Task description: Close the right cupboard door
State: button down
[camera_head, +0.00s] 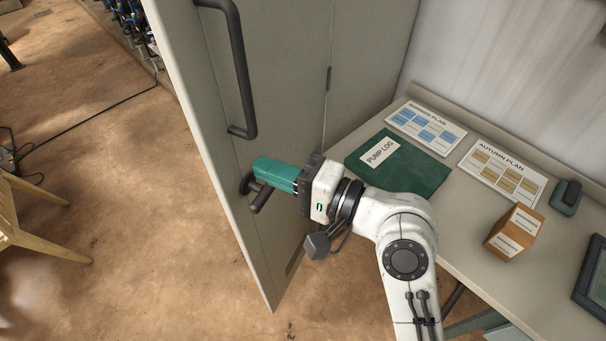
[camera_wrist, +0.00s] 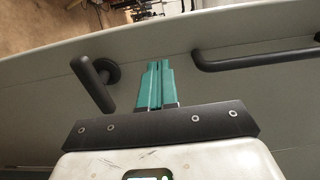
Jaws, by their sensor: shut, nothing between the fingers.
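The right cupboard door (camera_head: 285,60) is a tall grey panel standing open, its outer face towards me. It carries a long dark bar handle (camera_head: 240,75) and, below that, a dark lever handle (camera_head: 262,197). My gripper (camera_head: 262,168) has teal fingers, shut and empty, pointing at the door face close to the lever. In the wrist view, the fingers (camera_wrist: 157,68) lie between the lever handle (camera_wrist: 97,82) and the bar handle (camera_wrist: 255,58). I cannot tell whether the fingertips touch the door. The cupboard's inside is hidden.
A desk (camera_head: 440,215) on the right holds a green pump log (camera_head: 400,165), plan sheets (camera_head: 425,127) and an orange box (camera_head: 514,231), close beside my arm. A wooden stool (camera_head: 35,225) stands at left. The brown floor (camera_head: 130,220) left of the door is mostly clear.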

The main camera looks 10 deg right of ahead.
aim_at(233, 156)
jog(key=shift+p+x, duration=0.4)
jog(key=shift+x, duration=1.65)
